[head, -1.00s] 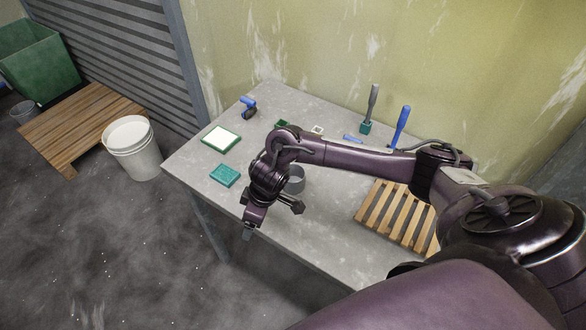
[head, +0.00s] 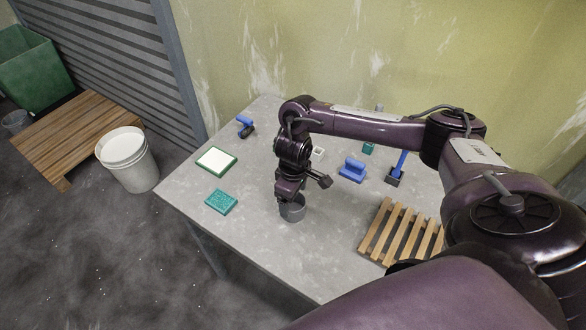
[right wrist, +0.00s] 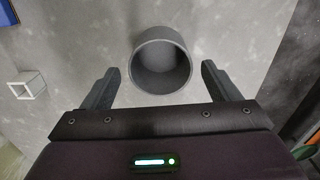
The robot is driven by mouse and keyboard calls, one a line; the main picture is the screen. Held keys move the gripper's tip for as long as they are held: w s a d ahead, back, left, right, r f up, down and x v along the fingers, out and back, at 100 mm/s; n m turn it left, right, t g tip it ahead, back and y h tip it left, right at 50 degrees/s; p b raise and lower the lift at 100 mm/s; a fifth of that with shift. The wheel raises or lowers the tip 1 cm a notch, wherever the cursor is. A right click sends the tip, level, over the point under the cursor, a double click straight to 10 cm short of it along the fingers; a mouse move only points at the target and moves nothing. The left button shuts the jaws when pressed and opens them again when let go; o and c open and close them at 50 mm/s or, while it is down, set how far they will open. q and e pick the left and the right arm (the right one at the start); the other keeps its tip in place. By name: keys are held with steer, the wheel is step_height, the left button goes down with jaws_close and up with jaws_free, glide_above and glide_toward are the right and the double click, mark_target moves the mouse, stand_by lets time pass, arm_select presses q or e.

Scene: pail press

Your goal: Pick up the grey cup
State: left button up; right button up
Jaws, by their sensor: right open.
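The grey cup (head: 293,212) stands upright on the grey table, partly hidden by my right gripper in the head view. In the right wrist view the cup (right wrist: 160,62) shows its open mouth and looks empty. My right gripper (head: 288,201) is open just above or at the cup. In the right wrist view its two fingers (right wrist: 160,70) are spread, one on each side of the cup, with a gap on both sides. I cannot tell exactly how low the fingertips are beside the cup. My left gripper is not in view.
A teal block (head: 221,202) and a green-edged white pad (head: 217,159) lie left of the cup. A wooden slatted rack (head: 398,232) lies to the right. A blue block-like tool (head: 352,170) and a small white square frame (head: 318,154) lie behind. Table front is clear.

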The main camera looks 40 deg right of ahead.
mark_target(293, 206)
steer(key=shift+s+a+f+p, duration=0.1)
steer(key=shift+s+f+p, duration=0.05)
steer(key=shift+f+p, duration=0.3)
steer(key=shift+s+a+f+p, duration=0.1)
steer(key=shift+f+p, duration=0.1)
steer(key=shift+f, duration=0.35)
steer(key=f, duration=0.2)
steer(key=shift+w+d+f, duration=0.15)
steer(key=shift+w+f, duration=0.1)
steer(key=shift+f, duration=0.3)
steer(key=shift+c, duration=2)
steer(key=c, duration=0.6)
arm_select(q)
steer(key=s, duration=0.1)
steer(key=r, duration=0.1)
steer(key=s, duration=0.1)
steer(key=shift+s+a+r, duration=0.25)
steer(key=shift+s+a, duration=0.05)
arm_select(e)
steer(key=shift+r, duration=0.1)
steer(key=shift+c, duration=0.3)
